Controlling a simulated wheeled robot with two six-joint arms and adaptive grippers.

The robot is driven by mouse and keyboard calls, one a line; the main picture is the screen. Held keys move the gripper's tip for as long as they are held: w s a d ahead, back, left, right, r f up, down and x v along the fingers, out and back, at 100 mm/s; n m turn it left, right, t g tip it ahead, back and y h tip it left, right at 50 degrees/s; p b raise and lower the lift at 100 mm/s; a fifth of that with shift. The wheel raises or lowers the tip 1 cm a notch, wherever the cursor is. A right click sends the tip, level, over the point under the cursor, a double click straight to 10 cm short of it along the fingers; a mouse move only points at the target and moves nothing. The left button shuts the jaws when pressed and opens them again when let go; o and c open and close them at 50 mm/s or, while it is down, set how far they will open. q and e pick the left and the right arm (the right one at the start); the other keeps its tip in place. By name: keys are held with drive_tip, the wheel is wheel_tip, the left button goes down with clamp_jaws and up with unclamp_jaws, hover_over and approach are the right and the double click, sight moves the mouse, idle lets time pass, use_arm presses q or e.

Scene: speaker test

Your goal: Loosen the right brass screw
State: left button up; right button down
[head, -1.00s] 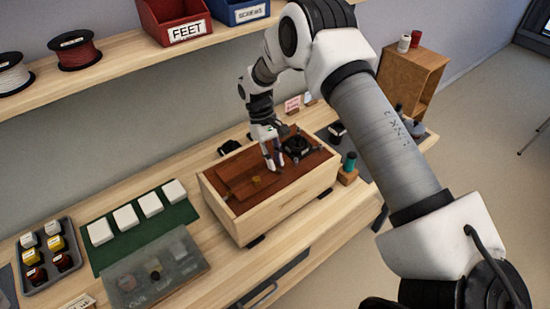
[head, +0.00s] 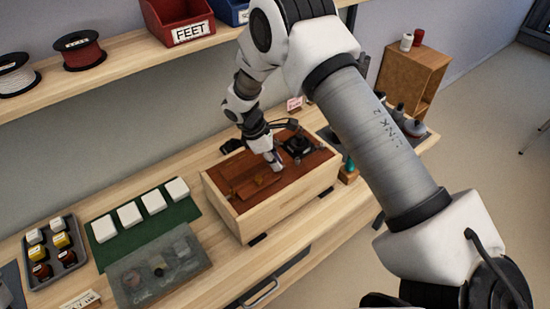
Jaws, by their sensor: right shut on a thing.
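The pale wooden speaker box (head: 285,207) sits on the workbench, its red-brown inside panels (head: 240,183) facing up. A small brass-coloured piece shows faintly on the panel, left of my gripper. My right gripper (head: 275,165) reaches down into the box near its middle, just left of a black round part (head: 297,146). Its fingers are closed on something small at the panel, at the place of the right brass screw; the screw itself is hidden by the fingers. My left gripper is not in view.
White blocks (head: 130,213) lie on a green mat left of the box. A tray of small jars (head: 50,250) and a greyish clear tray (head: 160,268) stand nearby. A shelf with a red FEET bin (head: 180,20) and spools (head: 79,50) hangs above.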

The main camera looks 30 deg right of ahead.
drive_tip(key=shift+s+n+t, duration=0.15)
drive_tip(key=shift+n+t, duration=0.35)
drive_tip(key=shift+n, duration=0.9)
drive_tip(key=shift+h, duration=0.3)
drive_tip(key=c, duration=1.1)
unclamp_jaws()
drive_tip(key=shift+c, duration=0.2)
drive_tip(key=v, duration=1.2)
